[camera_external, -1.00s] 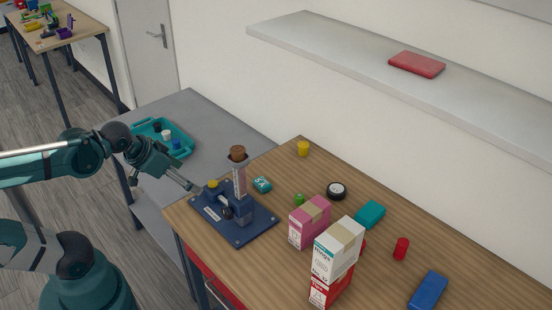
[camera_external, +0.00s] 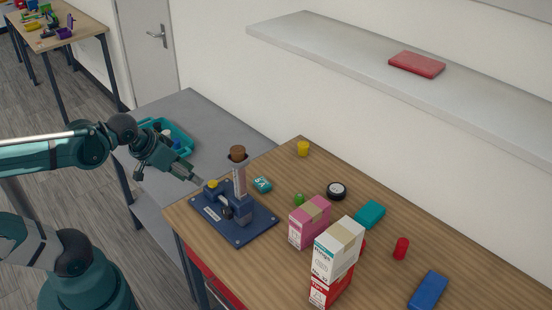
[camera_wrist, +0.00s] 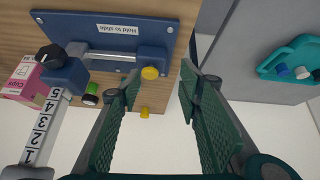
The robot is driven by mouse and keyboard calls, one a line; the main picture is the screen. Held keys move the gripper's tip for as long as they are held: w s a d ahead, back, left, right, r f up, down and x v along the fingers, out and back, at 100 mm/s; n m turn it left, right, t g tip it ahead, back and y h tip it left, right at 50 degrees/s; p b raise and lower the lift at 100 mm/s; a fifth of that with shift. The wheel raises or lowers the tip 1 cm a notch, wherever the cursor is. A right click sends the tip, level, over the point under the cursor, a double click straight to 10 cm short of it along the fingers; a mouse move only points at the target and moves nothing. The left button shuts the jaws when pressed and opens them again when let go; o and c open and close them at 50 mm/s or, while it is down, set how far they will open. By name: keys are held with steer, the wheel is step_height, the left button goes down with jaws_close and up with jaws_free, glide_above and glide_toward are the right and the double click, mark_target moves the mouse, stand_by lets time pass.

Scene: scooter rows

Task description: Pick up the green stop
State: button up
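My gripper (camera_external: 197,180) is at the left end of the blue fixture, well left of the green piece. The yellow knob (camera_wrist: 150,73) of the fixture appears between the fingertips.
The blue fixture (camera_external: 247,232) with an upright scale (camera_external: 239,180) lies between my gripper and the green piece. A pink box (camera_external: 309,225) and a white box (camera_external: 337,250) stand to its right.

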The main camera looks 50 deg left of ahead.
steer(key=w+d+r+n+g+p, duration=0.2)
steer(key=w+d+r+n+p, duration=0.25)
steer(key=w, duration=0.25)
steer(key=n+g+p, duration=0.5)
steer(key=n+p, duration=0.7)
steer(key=p, duration=0.5)
glide_above(299, 195)
steer(key=f, duration=0.3)
steer(key=a+f, duration=0.1)
steer(key=f, duration=0.1)
steer(key=shift+s+f, duration=0.1)
steer(key=shift+f, duration=0.05)
steer(key=shift+d+f+n+p, duration=0.35)
steer(key=shift+d+f, duration=0.2)
steer(key=shift+f, duration=0.1)
steer(key=shift+f, duration=1.3)
steer(key=shift+f, duration=0.15)
